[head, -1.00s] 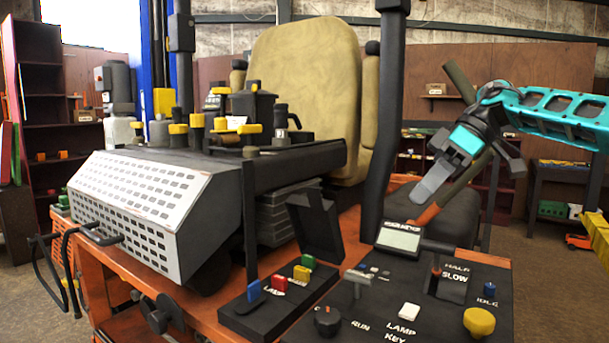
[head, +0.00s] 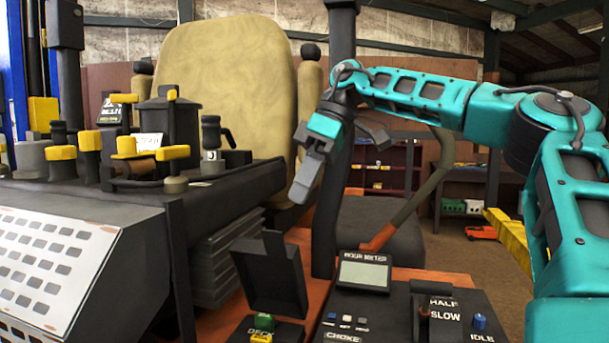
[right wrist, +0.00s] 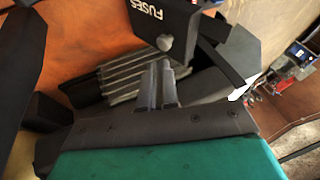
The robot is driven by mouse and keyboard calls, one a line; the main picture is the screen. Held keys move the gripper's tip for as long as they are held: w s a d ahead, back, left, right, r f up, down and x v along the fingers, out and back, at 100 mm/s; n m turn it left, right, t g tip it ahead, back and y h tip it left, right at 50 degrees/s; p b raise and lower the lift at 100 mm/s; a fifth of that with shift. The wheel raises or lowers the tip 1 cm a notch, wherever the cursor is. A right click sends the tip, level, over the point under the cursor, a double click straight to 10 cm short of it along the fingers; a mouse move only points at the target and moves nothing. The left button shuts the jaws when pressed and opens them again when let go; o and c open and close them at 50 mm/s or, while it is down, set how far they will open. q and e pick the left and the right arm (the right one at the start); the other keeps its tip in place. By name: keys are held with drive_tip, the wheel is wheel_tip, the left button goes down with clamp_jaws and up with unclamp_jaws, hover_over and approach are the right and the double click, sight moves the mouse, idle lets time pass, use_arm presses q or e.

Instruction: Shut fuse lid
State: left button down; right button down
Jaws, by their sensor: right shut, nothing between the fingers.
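The black fuse lid (head: 268,272) stands open and upright, tilted back, behind the fuse box (head: 288,331) at the lower middle of the head view. A green fuse (head: 264,322) shows uncovered in front of it. The right wrist view shows the lid marked FUSES (right wrist: 178,22), with a round grey knob (right wrist: 165,43) near its edge. My right gripper (head: 304,190) is shut and empty, above and to the right of the lid, and apart from it. Its closed fingers (right wrist: 157,75) point toward the lid in the wrist view. My left gripper is out of view.
Right of the fuse box is the control panel with an hour meter (head: 364,272) and levers. The tan seat (head: 225,95) and a black post (head: 341,100) stand behind. Several yellow-topped levers (head: 137,147) stand on the left console.

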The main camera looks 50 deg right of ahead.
approach(272, 264)
drive_tip(key=w+f, duration=0.1)
drive_tip(key=w+a+f, duration=0.1)
drive_tip(key=shift+f, duration=0.3)
drive_tip(key=shift+d, duration=0.1)
